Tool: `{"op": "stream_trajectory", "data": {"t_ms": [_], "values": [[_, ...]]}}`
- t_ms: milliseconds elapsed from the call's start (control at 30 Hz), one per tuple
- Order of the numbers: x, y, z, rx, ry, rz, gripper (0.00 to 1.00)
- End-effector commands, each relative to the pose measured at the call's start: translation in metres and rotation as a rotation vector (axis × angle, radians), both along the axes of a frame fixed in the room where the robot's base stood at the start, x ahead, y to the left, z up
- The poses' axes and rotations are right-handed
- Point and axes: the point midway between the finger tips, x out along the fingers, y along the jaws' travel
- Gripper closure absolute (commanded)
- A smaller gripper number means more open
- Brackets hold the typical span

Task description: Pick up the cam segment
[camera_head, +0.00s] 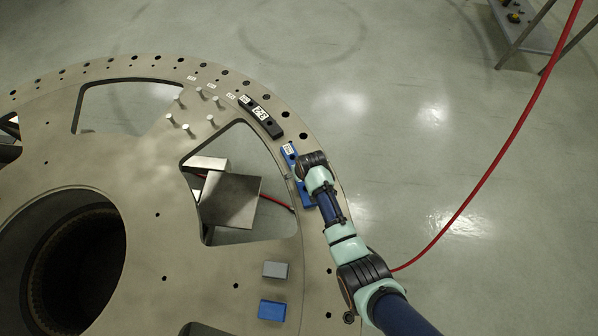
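A black, slightly curved bar (261,117) with white labels lies on the outer rim of the turret plate (150,180). A long blue piece (289,151) with a white label lies farther along the rim, towards the lower right. The frame does not settle which of the two is the cam segment. My arm reaches in from the lower right, and its wrist is over the blue piece, covering its middle. My gripper is at the wrist's end (300,172); its fingers are hidden or too small to make out, so any contact with the blue piece cannot be told.
Several upright pins (198,92) stand near the black bar. A grey block (275,270) and a blue block (271,310) lie on the plate's lower right. The plate has large cutouts and a dark central bore (80,250). A red cable (487,170) hangs at right.

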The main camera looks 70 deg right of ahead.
Motion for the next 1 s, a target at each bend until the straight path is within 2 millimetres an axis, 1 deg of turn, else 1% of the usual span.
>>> {"op": "stream_trajectory", "data": {"t_ms": [200,233,700,900,1000], "values": [[0.0008,-0.0005,-0.0014,-0.001,-0.001,0.000,0.17],[0.0008,-0.0005,-0.0014,-0.001,-0.001,0.000,0.21],[0.0006,-0.0004,-0.0012,-0.001,0.000,0.001,0.98],[0.0011,-0.0008,-0.0001,-0.002,-0.001,0.001,0.98],[0.0011,-0.0009,0.0036,-0.001,-0.001,0.000,0.98]]}}
